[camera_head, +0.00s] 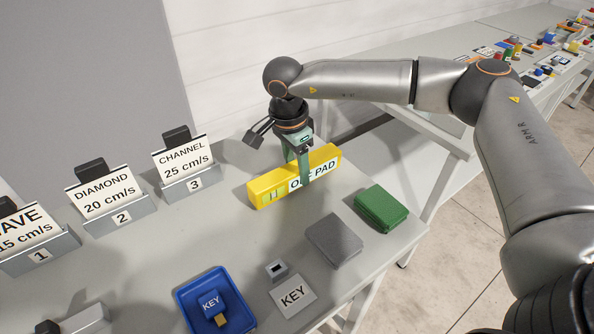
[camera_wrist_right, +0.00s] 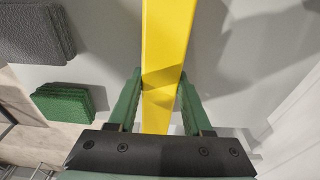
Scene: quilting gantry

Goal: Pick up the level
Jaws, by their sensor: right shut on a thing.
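The level is a long yellow bar (camera_head: 268,188) near the back right of the grey table. A white label on it ends in "PAD", partly hidden by my gripper. My right gripper (camera_head: 304,173) comes down over it from above, with green fingers shut on its sides near the middle. In the right wrist view the yellow level (camera_wrist_right: 167,40) runs between the two green fingers (camera_wrist_right: 158,100). Whether the level touches the table or is slightly raised, I cannot tell. My left gripper does not show.
Right of the level lie green pads (camera_head: 381,208) and a grey pad stack (camera_head: 334,240). In front are a blue tray (camera_head: 183,296) with a key and a KEY card (camera_head: 293,295). Numbered card holders (camera_head: 190,188) stand at left. Another bench (camera_head: 500,40) is behind.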

